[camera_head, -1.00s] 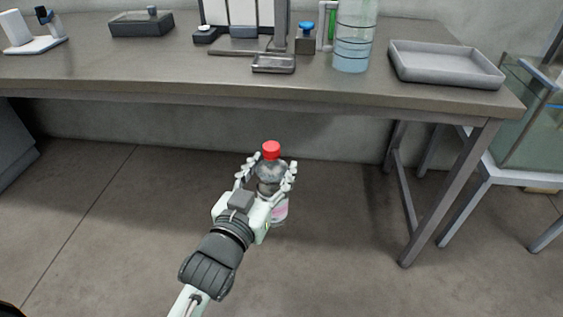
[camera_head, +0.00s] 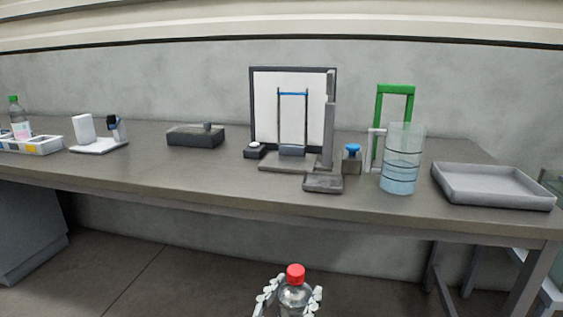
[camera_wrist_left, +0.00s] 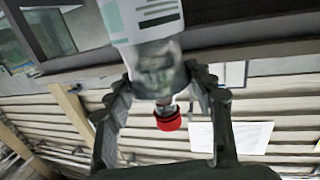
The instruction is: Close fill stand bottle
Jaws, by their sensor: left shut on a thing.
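My left gripper (camera_head: 288,304) is shut on a clear bottle (camera_head: 295,293) with a red cap (camera_head: 295,272), at the bottom of the head view, in front of the bench. The bottle is upright there, with its lower part out of frame. In the left wrist view, the gripper's fingers (camera_wrist_left: 165,95) are on both sides of the bottle (camera_wrist_left: 152,62), and the red cap (camera_wrist_left: 168,119) is on its neck. A stand with a grey post (camera_head: 329,125) and a white backboard (camera_head: 268,100) is on the bench. My right gripper is not in view.
A clear cylinder with water (camera_head: 400,172), a green frame (camera_head: 394,88) and a grey tray (camera_head: 492,186) stand at the right of the bench (camera_head: 225,183). A green-capped bottle (camera_head: 19,122) stands at far left. A dark box (camera_head: 195,137) is left of the stand.

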